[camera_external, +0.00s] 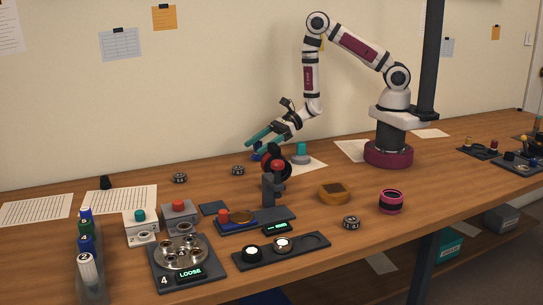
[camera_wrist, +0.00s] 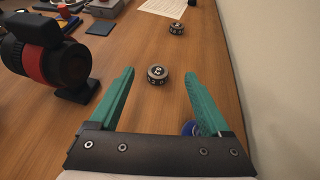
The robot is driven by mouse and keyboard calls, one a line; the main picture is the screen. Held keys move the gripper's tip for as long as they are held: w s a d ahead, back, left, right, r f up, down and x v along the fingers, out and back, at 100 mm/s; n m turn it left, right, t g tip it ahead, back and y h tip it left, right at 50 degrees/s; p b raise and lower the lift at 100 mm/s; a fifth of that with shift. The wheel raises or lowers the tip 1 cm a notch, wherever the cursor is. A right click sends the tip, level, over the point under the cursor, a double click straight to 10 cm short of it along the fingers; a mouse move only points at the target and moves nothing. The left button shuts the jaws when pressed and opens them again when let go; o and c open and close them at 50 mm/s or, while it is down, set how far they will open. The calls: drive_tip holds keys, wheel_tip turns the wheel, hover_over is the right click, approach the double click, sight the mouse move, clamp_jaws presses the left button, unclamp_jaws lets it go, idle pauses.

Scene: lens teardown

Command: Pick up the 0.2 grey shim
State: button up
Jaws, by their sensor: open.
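I cannot make out a 0.2 marking or surely tell which thing is the grey shim. In the wrist view, a small dark round piece with pale markings (camera_wrist: 158,75) lies on the table, ahead of and between my gripper's (camera_wrist: 158,78) teal fingers, not held. A second such piece (camera_wrist: 177,28) lies farther off. In the external view these seem to be the two dark pieces (camera_external: 238,170) and (camera_external: 180,178) at the back of the table. My gripper (camera_external: 252,143) is open and empty, above the table and pointing left.
A black and red cylinder on a stand (camera_wrist: 45,60) is left of my fingers. A blue thing (camera_wrist: 190,128) is by the right finger. Another dark round piece (camera_external: 350,222) lies in front. A "LOOSE" unit (camera_external: 190,273) bears several metal rings. The wall (camera_wrist: 280,60) is close at right.

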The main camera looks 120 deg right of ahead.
sight(238, 167)
drive_tip(key=f, duration=0.3)
drive_tip(key=shift+w+a+f, duration=0.1)
drive_tip(key=shift+w+f, duration=0.05)
drive_tip(key=shift+w, duration=0.25)
drive_tip(key=x, duration=0.6)
drive_tip(key=shift+w+a, duration=0.1)
drive_tip(key=shift+w, duration=0.25)
clamp_jaws()
